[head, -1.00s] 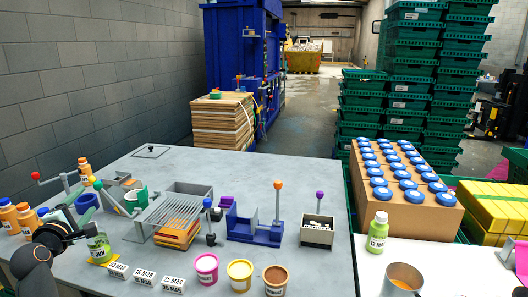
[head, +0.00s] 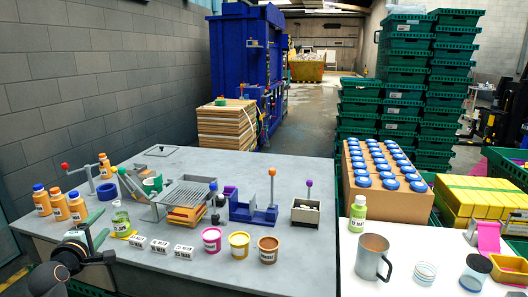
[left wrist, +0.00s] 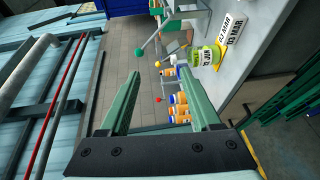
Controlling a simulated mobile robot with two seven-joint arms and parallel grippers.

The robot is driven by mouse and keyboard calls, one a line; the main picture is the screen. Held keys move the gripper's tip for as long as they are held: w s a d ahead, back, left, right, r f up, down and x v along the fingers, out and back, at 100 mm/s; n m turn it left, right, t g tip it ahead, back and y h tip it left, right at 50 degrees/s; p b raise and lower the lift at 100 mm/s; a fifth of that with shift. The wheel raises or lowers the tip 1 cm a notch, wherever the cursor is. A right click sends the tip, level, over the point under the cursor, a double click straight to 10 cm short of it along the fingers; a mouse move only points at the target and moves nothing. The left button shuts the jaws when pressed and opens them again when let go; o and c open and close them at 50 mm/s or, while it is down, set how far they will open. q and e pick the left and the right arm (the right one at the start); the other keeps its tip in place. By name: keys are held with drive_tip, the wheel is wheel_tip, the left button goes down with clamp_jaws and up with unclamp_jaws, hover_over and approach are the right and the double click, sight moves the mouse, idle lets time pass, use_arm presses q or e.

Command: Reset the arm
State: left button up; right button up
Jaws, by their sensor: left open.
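My left gripper (head: 88,242) is at the table's front left edge in the head view. It is open, and nothing shows between its green fingers in the left wrist view (left wrist: 148,78). A clear jar with green contents (head: 121,223) stands on the table just beyond it on a yellow pad, apart from the fingers. The jar also shows in the left wrist view (left wrist: 202,57), beyond the fingers. My right gripper is not in view.
Orange bottles with blue caps (head: 59,206) stand left of the jar. White date blocks (head: 160,246) and colored tubs (head: 239,245) line the front edge of the grey table (head: 120,265). A metal mug (head: 372,257) stands on the white table at right.

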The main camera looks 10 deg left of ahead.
use_arm(q)
drive_tip(key=s+d+f+m+g+h, duration=0.25)
drive_tip(key=d+f+m, duration=0.35)
drive_tip(key=d+f, duration=0.3)
drive_tip(key=s+d+f+m+g+h, duration=0.1)
drive_tip(key=s+d+f+m, duration=0.45)
drive_tip(key=f, duration=0.65)
drive_tip(key=s+d+f+m+g+h, duration=0.1)
drive_tip(key=s+d+f+m+h, duration=0.1)
drive_tip(key=s+d+f+m, duration=0.4)
drive_tip(key=s+d+f+m+g+h, duration=0.1)
drive_tip(key=s+d+f+m, duration=0.5)
drive_tip(key=s+d, duration=0.6)
drive_tip(key=d+h, duration=0.1)
drive_tip(key=d, duration=0.3)
drive_tip(key=shift+s+f+g, duration=0.35)
drive_tip(key=shift+f, duration=0.05)
